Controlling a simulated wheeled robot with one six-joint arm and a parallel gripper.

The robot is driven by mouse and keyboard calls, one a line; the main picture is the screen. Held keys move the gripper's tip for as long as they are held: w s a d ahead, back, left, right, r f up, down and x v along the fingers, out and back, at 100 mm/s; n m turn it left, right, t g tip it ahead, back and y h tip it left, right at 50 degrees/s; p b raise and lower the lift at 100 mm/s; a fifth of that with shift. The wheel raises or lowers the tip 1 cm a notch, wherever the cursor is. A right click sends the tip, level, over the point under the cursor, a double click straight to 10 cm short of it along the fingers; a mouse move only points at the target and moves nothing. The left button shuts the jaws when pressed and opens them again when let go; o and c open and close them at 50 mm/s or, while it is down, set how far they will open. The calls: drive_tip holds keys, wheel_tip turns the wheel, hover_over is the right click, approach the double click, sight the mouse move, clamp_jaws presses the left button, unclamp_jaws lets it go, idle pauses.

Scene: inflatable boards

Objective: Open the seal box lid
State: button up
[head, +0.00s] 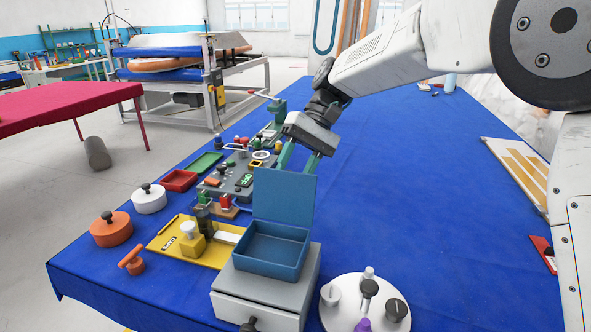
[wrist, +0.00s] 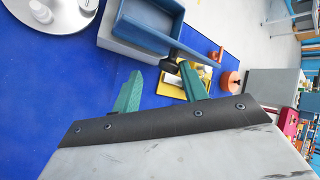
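The seal box, a blue-teal open-topped box (head: 270,249), sits on a grey drawer unit (head: 262,295). Its lid (head: 284,197) stands up from the far edge, so the box is open and its inside looks empty. In the wrist view the box (wrist: 150,22) is at the top, with the lid (wrist: 168,45) seen nearly edge-on. My gripper (head: 299,165) is just behind and above the lid's top edge. Its green fingers are spread apart with nothing between them, also in the wrist view (wrist: 157,82). I cannot tell whether a finger touches the lid.
A yellow tray (head: 165,243) with a yellow stamp-like block lies left of the box. Orange (head: 111,229) and white (head: 149,199) knobbed pots stand farther left. A round white stand (head: 340,314) is at front right. A grey panel (head: 222,183) lies behind. The blue table's right is mostly clear.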

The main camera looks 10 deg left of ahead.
drive_tip(key=shift+r, duration=0.15)
drive_tip(key=v, duration=0.7)
drive_tip(key=shift+w+d+r, duration=0.2)
